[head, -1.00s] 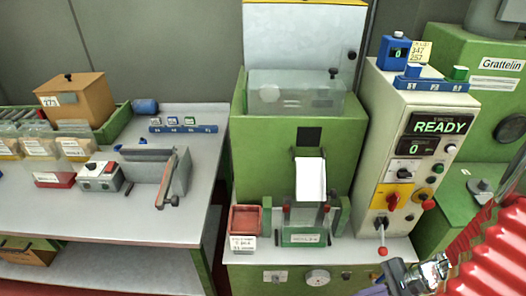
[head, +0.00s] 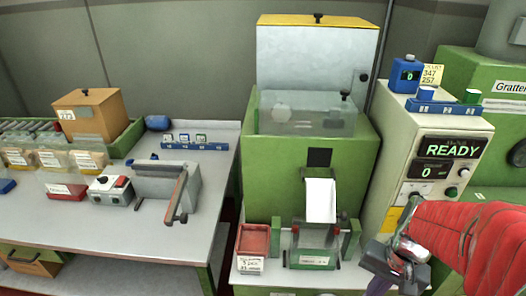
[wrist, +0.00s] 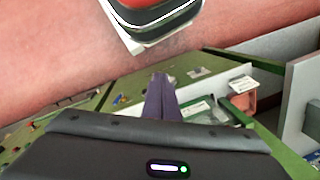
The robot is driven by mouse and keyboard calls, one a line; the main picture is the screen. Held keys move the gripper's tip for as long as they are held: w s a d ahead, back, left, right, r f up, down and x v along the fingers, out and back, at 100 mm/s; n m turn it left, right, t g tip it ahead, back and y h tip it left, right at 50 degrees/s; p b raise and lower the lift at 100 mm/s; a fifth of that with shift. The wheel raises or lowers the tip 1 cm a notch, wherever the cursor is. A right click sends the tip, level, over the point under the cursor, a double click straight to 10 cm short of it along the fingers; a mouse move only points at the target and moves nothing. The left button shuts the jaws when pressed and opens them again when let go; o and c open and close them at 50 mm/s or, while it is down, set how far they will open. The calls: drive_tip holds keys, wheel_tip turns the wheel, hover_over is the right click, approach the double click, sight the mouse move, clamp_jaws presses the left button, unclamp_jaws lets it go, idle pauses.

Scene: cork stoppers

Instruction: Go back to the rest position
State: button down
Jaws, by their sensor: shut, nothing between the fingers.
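My gripper (head: 378,286) is at the bottom right of the head view, at the end of my red-sleeved arm, in front of the control cabinet (head: 398,130). Its purple fingers also show in the wrist view (wrist: 160,78), together and with nothing held. Part of the gripper is cut off by the head view's lower edge. My red sleeve covers the cabinet's lower panel, with its knobs and lever.
A green machine (head: 270,170) with a clear hood (head: 300,115) stands left of my arm. A red tray (head: 254,240) sits at its front. A grey bench (head: 150,235) at left bears an orange-brown box (head: 88,113) and a blue rack (head: 195,146). The cabinet display reads READY.

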drive_tip(key=w+a+r+n+t+h, duration=0.1)
drive_tip(key=a+r+n+t, duration=0.4)
drive_tip(key=a+r, duration=0.7)
wheel_tip(320, 180, up, 3)
drive_tip(key=shift+w+a+n+t+h, duration=0.15)
drive_tip(key=shift+w+n+t+h, duration=0.15)
drive_tip(key=shift+n, duration=0.8)
drive_tip(key=w+d+f+m+g+y, duration=0.1)
drive_tip(key=w+d+f+m+g, duration=0.25)
drive_tip(key=d+f, duration=0.6)
drive_tip(key=w+d+f+m+g, duration=0.25)
drive_tip(key=d+f+m, duration=0.3)
drive_tip(key=d, duration=0.65)
drive_tip(key=s+d+f+m+y, duration=0.15)
drive_tip(key=d+f+m, duration=0.25)
drive_tip(key=d+f, duration=0.65)
drive_tip(key=d+f+m+y, duration=0.35)
drive_tip(key=d+f, duration=0.45)
drive_tip(key=f, duration=0.5)
drive_tip(key=shift+w+d+r+m+t, duration=0.15)
drive_tip(key=shift+w+d+m+t, duration=0.45)
drive_tip(key=shift+w+d+m, duration=0.95)
